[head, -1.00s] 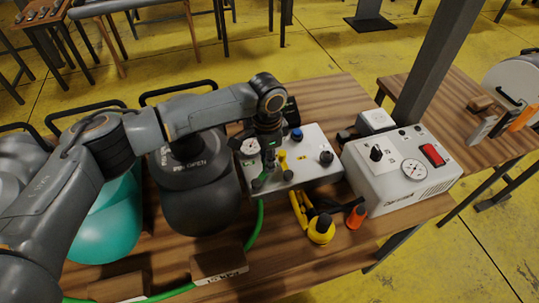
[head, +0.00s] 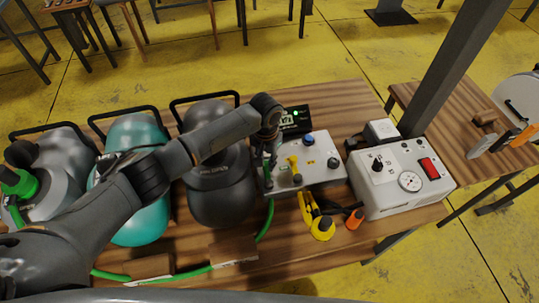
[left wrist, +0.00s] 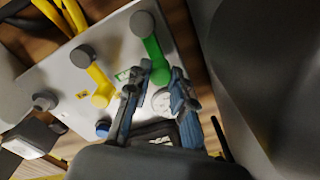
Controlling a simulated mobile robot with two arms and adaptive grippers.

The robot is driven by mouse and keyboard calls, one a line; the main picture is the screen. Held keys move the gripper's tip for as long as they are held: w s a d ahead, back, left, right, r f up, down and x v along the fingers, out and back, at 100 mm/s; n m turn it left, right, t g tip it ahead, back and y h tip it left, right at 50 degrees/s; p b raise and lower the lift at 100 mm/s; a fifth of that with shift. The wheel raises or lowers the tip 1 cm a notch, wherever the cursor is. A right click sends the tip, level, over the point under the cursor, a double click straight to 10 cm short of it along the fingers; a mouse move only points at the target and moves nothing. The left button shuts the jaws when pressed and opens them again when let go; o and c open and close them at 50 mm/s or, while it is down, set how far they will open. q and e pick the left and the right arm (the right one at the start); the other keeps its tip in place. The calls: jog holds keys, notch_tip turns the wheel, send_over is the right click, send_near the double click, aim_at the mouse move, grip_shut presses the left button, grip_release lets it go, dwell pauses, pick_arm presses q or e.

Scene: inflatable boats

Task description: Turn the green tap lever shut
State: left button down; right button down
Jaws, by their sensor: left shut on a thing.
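The green tap lever (left wrist: 152,46) shows in the left wrist view on a light grey panel (left wrist: 65,75), with a dark grey knob at its far end. My left gripper (left wrist: 160,72) has a finger on each side of the lever's near part and is shut on it. In the head view the same gripper (head: 270,153) is over the left edge of the panel (head: 325,176), and my wrist hides most of the lever there. A yellow tap lever (left wrist: 92,75) stands beside the green one. My right gripper is in neither current view.
A white box with a gauge and red switch (head: 405,178) stands right of the panel. A dark grey tank (head: 217,180) stands close on its left. A green hose (head: 266,225) and yellow and orange nozzles (head: 321,228) lie in front on the wooden table.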

pick_arm(q)
jog(key=shift+a+n+p, duration=0.15)
jog(key=shift+n+p, duration=0.2)
jog(key=shift+n, duration=0.05)
jog(key=c, duration=1.1)
grip_release()
jog(key=shift+a, duration=0.1)
jog(key=shift+c, duration=0.2)
jog(key=shift+r, duration=0.1)
notch_tip(320, 180, up, 12)
